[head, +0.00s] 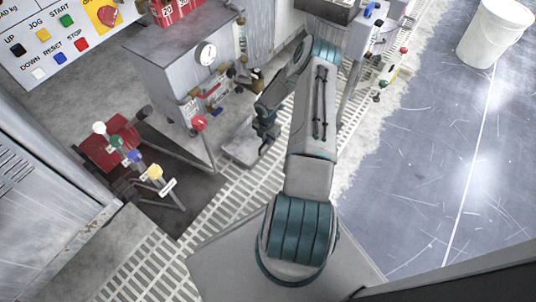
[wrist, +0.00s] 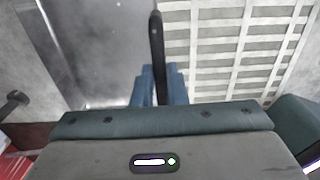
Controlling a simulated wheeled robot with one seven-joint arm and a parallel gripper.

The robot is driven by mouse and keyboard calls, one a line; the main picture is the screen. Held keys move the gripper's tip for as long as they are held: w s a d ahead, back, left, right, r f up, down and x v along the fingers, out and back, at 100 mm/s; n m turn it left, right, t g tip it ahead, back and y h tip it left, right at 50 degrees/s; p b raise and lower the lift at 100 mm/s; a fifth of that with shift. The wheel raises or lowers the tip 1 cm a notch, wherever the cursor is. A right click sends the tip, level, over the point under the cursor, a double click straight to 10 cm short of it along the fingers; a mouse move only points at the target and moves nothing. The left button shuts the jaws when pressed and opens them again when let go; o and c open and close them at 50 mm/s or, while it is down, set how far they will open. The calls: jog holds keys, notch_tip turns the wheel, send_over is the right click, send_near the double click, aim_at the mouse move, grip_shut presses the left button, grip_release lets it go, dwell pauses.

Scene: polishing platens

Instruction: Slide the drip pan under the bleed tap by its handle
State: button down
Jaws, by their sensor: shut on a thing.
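The drip pan (head: 240,150) is a shallow grey pan low on the floor beside the grated strip, in front of the grey cabinet. It also shows in the wrist view as a pale grey surface (wrist: 95,45) at the upper left. My gripper (head: 266,134) is down at the pan's right side. In the wrist view its blue fingers (wrist: 158,88) are shut on a dark upright bar, the pan's handle (wrist: 156,45). Small fittings (head: 240,75) sit on the cabinet's right side above the pan. I cannot tell which is the bleed tap.
The grey cabinet (head: 175,65) with a gauge (head: 205,53) stands behind the pan. A red-knobbed lever (head: 199,124) rises at the pan's left. A red block with coloured-knob levers (head: 110,145) is farther left. A white bucket (head: 495,32) stands far right. Floor grating (head: 235,195) runs alongside.

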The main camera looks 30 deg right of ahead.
jog(key=shift+w, duration=0.1)
jog(key=shift+w+a+b, duration=0.35)
jog(key=shift+w+b, duration=0.05)
jog(key=shift+w, duration=0.35)
jog(key=shift+w+a+b, duration=0.3)
jog(key=shift+w+b, duration=0.05)
jog(key=shift+w, duration=0.35)
jog(key=shift+w+a+b, duration=0.35)
jog(key=shift+w+b, duration=0.05)
jog(key=shift+w, duration=0.35)
jog(key=shift+w+a+b, duration=0.35)
jog(key=shift+w+b, duration=0.05)
jog(key=shift+w, duration=0.35)
jog(key=shift+w+a+b, duration=0.3)
jog(key=shift+w+b, duration=0.1)
jog(key=shift+w, duration=0.4)
jog(key=shift+w+a+b, duration=0.35)
jog(key=shift+w+b, duration=0.05)
jog(key=shift+w, duration=0.35)
jog(key=w, duration=0.1)
jog(key=w+a, duration=0.1)
jog(key=w, duration=0.1)
jog(key=w+a, duration=0.1)
jog(key=shift+w, duration=0.3)
